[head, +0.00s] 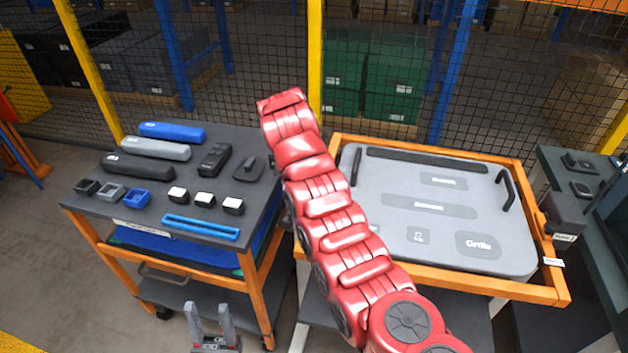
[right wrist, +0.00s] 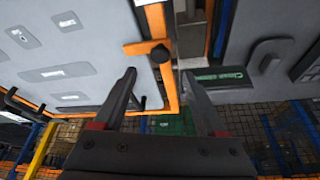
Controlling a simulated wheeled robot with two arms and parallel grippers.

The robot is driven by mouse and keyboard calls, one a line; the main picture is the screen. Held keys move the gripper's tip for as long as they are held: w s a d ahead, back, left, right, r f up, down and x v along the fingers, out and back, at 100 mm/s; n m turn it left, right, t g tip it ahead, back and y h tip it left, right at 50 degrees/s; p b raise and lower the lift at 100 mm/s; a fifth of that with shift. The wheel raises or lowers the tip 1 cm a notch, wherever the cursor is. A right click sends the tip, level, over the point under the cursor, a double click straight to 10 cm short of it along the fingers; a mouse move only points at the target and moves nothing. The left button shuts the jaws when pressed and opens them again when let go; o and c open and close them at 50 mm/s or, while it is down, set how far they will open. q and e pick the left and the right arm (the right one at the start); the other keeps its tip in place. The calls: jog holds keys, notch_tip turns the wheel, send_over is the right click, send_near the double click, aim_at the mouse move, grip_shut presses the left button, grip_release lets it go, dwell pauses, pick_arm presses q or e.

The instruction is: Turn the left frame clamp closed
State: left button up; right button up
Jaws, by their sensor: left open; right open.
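The orange frame (head: 420,280) holds a grey panel (head: 375,215) with dark handles and labels. In the head view my red arm crosses the frame's left side and hides the left clamp. In the right wrist view the frame's corner (right wrist: 172,95) shows with a black round knob (right wrist: 160,53) and a grey block (right wrist: 189,30), which seem to be the left clamp. My right gripper (right wrist: 160,72) is open, its fingertips either side of the knob in the picture; I see no contact. My left gripper (head: 206,305) is open and empty at the bottom, before the cart.
The tool cart (head: 85,203) on the left carries several cases, dark devices, small blocks and a blue bar (head: 200,227). A dark clamp block (head: 565,213) sits on the frame's right side, close to a side table (head: 555,160). A mesh fence with yellow posts (head: 315,60) stands behind.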

jog(key=p+v, duration=0.9)
jog(key=p, duration=0.3)
jog(key=shift+r, duration=0.4)
jog(key=shift+s+a, duration=0.1)
